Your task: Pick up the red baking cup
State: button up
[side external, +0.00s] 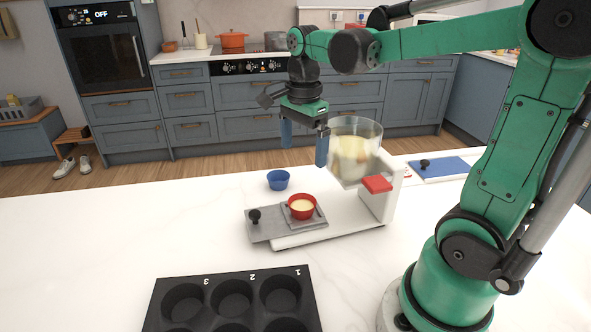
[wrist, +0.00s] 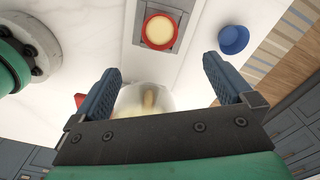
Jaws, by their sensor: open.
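The red baking cup (side external: 301,207) stands upright on the grey plate of the dispenser and holds pale yellow batter. It also shows in the wrist view (wrist: 159,31), near the top middle. My gripper (side external: 304,150) is open and empty, with blue fingers pointing down. It hangs above the counter, higher than the cup and beside the clear dispenser hopper (side external: 355,150). In the wrist view my fingers (wrist: 165,75) are spread wide, with the hopper partly hidden behind the gripper body.
A blue cup (side external: 278,180) stands on the counter behind the red one. The white dispenser (side external: 330,225) has a red lever (side external: 377,184) and a sliding plate with a black knob (side external: 255,215). A dark muffin tin (side external: 205,277) lies in front. A blue board (side external: 440,167) is at right. The left counter is clear.

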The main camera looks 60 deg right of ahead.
aim_at(302, 197)
notch_tip(302, 197, down, 12)
jog(key=shift+r, duration=0.15)
dwell(0.6)
jog(key=shift+c, duration=0.2)
jog(key=c, duration=1.3)
jog(key=shift+r, duration=0.2)
